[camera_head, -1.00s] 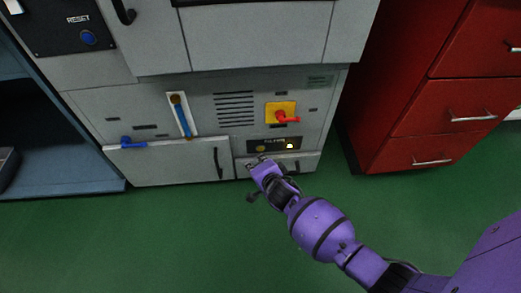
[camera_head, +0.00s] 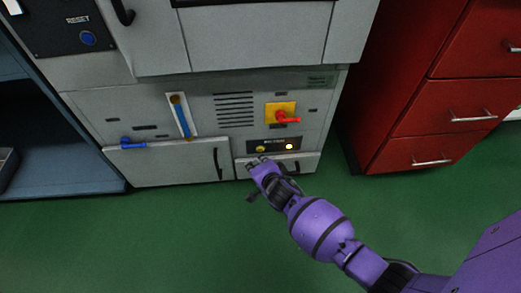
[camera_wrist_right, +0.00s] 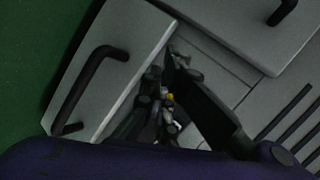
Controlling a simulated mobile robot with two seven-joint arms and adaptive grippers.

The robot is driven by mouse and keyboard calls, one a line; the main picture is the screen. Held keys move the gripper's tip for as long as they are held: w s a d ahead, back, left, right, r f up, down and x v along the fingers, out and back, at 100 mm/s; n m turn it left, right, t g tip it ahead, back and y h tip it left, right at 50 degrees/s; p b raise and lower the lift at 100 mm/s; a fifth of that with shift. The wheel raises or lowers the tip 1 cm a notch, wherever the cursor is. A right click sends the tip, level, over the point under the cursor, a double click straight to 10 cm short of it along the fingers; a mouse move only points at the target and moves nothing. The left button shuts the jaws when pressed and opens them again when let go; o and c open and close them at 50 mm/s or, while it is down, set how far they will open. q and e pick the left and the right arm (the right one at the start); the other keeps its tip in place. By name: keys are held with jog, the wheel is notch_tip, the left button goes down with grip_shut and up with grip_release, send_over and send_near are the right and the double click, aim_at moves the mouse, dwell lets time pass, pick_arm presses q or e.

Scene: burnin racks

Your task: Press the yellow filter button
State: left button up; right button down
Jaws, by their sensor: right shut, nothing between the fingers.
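The yellow filter button (camera_head: 261,149) sits at the left of a small dark label panel (camera_head: 274,145), low on the grey cabinet front. A small lit yellow lamp (camera_head: 290,146) is on the same panel to its right. My right gripper (camera_head: 257,161) is shut and empty, its tips just below the button in the head view. I cannot tell whether the tips touch it. In the right wrist view a small yellow spot (camera_wrist_right: 170,97) shows among the dark fingers, which hide most of the panel. My left gripper is not in view.
Above the panel is a red handle (camera_head: 285,118) on a yellow plate. A black door handle (camera_head: 217,163) is to the left, and blue levers (camera_head: 182,118) are farther left. A red drawer cabinet (camera_head: 428,135) stands at right. Green floor (camera_head: 150,240) is clear in front.

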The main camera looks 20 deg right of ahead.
jog(key=shift+w, duration=0.1)
dwell(0.4)
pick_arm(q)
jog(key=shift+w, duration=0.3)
pick_arm(e)
jog(key=shift+w+d, duration=0.1)
jog(key=shift+w, duration=0.2)
